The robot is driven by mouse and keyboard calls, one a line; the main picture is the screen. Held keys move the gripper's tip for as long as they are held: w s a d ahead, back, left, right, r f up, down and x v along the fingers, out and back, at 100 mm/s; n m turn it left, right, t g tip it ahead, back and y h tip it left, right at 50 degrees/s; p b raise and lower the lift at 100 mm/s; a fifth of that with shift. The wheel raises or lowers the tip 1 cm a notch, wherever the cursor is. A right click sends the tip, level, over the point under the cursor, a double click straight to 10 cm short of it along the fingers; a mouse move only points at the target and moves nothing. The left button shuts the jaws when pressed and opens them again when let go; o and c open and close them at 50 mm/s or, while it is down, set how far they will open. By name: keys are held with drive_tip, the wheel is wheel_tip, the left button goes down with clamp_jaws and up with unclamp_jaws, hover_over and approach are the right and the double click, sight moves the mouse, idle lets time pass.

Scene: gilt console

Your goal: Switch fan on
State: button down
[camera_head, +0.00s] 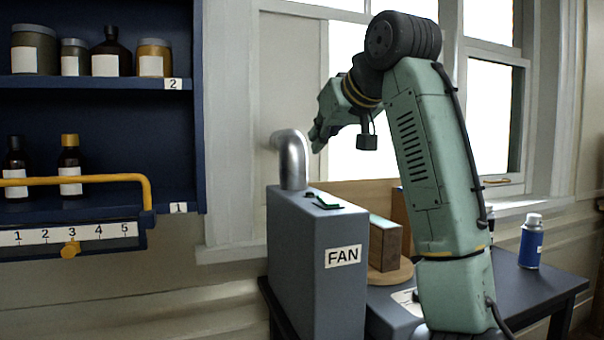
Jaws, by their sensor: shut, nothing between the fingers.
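The fan unit is a tall grey-blue box (302,262) with a white "FAN" label (343,256) on its side. A bent silver pipe (293,165) rises from its top. On the top face, right of the pipe, sits a small dark plate with a green part (327,203), which looks like a switch; its position cannot be told. My gripper (317,146) is shut and empty. It appears just right of the pipe's bend and above the box top, apart from the green part. My wrist partly hides its fingers, and its depth relative to the pipe is unclear.
A dark table (545,285) carries a blue can (531,242) at right and a wooden block (385,245) on a round base behind my arm. A navy shelf (100,110) with jars and a yellow rail (95,179) is at left. The window is behind.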

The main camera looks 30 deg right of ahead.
drive_tip(key=shift+m+g+h, duration=0.3)
drive_tip(key=shift+m+g, duration=0.2)
drive_tip(key=s, duration=0.1)
drive_tip(key=s+d, duration=0.1)
drive_tip(key=s, duration=0.1)
drive_tip(key=s+d+r, duration=0.1)
drive_tip(key=s, duration=0.1)
drive_tip(key=shift+s+r, duration=0.1)
drive_tip(key=shift+s, duration=0.15)
drive_tip(key=shift+w, duration=0.1)
drive_tip(key=p, duration=0.1)
hover_over(325, 197)
drive_tip(key=s, duration=0.2)
drive_tip(key=f, duration=0.5)
drive_tip(key=shift+w+a, duration=0.1)
drive_tip(key=shift+w, duration=0.1)
drive_tip(key=f, duration=0.1)
drive_tip(key=w+f, duration=0.1)
drive_tip(key=shift+f, duration=0.35)
drive_tip(key=shift+w+f, duration=0.25)
drive_tip(key=shift+f, duration=0.7)
drive_tip(key=shift+w, duration=0.1)
